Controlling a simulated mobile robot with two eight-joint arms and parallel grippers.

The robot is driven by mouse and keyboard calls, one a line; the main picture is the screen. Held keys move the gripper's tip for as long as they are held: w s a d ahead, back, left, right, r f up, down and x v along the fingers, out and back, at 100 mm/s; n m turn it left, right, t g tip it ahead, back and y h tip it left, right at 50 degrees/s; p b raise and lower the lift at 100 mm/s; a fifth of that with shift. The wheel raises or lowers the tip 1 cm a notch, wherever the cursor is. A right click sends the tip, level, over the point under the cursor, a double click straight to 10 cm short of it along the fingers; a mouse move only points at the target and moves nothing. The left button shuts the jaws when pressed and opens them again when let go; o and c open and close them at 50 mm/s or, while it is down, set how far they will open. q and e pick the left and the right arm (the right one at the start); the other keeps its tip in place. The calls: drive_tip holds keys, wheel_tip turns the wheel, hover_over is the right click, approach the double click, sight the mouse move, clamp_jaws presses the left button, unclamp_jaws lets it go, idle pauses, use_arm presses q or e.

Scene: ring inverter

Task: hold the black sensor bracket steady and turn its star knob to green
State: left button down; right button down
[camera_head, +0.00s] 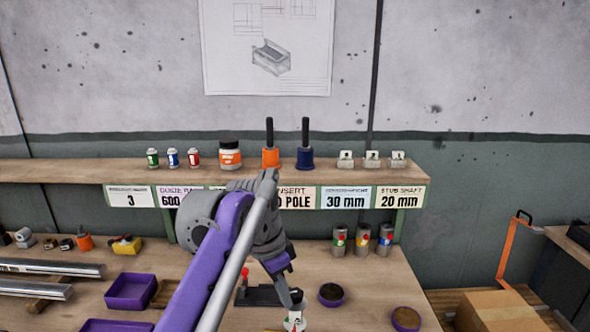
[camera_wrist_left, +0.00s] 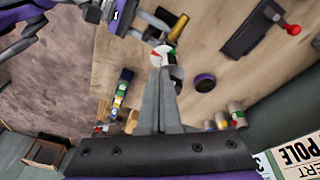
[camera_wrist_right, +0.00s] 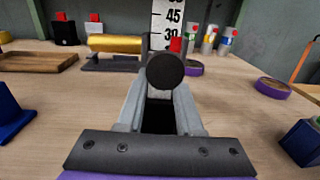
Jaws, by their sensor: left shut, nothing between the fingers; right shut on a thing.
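My left gripper (camera_head: 292,302) reaches down over the bench in the head view, its fingers shut with nothing between them. In the left wrist view its fingertips (camera_wrist_left: 162,72) are close to a white dial (camera_wrist_left: 160,55) with red and green marks; whether they touch it I cannot tell. The dial also shows at the bottom of the head view (camera_head: 294,319). My right gripper (camera_wrist_right: 163,98) is shut on a dark part with a round black face (camera_wrist_right: 165,71), apparently the sensor bracket. A red piece (camera_wrist_right: 176,45) shows just above it. The star knob's outline is not clear.
A black fixture (camera_head: 260,296) with a red knob stands behind my left gripper. A round purple-rimmed dish (camera_head: 331,294) and another (camera_head: 405,319) lie to the right. Purple trays (camera_head: 130,291) and steel bars (camera_head: 50,267) are at left. Several cans (camera_head: 362,240) stand at the back.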

use_arm(q)
drive_tip(key=shift+w+d, duration=0.4)
drive_tip(key=shift+w, duration=0.15)
idle(0.5)
drive_tip(key=shift+w+a+f, duration=0.1)
drive_tip(key=shift+w+a, duration=0.3)
drive_tip(key=shift+w, duration=0.3)
idle(0.3)
drive_tip(key=shift+a, duration=0.1)
drive_tip(key=d+v, duration=0.1)
drive_tip(key=v, duration=0.5)
drive_tip(key=shift+w+a, duration=0.25)
idle(0.4)
